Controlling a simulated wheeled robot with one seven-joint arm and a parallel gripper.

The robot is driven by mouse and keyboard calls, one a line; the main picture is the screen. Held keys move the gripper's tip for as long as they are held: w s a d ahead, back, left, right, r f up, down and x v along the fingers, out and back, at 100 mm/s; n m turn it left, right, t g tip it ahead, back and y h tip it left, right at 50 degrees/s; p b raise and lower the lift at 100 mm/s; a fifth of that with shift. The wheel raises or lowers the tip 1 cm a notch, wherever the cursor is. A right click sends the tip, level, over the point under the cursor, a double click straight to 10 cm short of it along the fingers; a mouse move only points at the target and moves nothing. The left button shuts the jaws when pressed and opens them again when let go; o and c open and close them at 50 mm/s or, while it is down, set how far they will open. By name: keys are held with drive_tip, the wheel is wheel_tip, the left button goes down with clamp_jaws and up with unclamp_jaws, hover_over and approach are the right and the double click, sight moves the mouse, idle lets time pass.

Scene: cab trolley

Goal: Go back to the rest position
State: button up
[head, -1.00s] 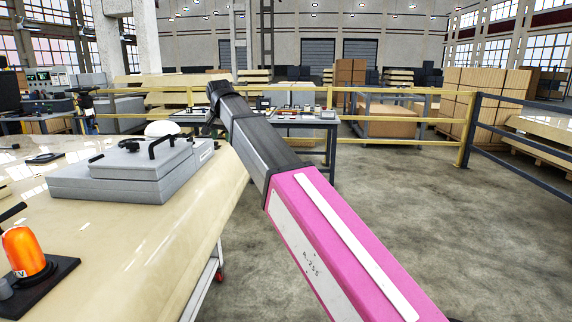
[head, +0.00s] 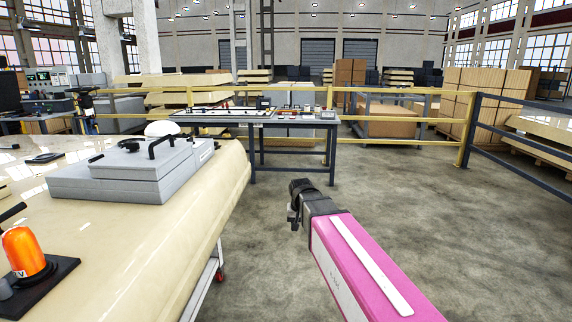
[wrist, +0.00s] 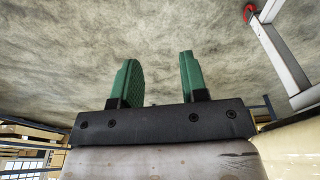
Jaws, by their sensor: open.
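My gripper (wrist: 157,82) shows in the wrist view with its two green fingers apart and nothing between them. The fingers cannot be made out in the head view.
The cream-topped trolley (head: 120,235) fills the left, with a grey lidded case (head: 110,188) and an orange beacon (head: 25,250) on it. A workbench (head: 292,122) stands behind. Yellow railings (head: 405,91) run across the back. The floor (head: 450,230) at right is clear.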

drive_tip(key=s+d+f+g, duration=0.1)
drive_tip(key=s+d+f, duration=1.2)
drive_tip(key=s+f, duration=0.1)
drive_tip(key=shift+s+d+g, duration=0.35)
drive_tip(key=shift+d+g, duration=0.05)
idle(0.9)
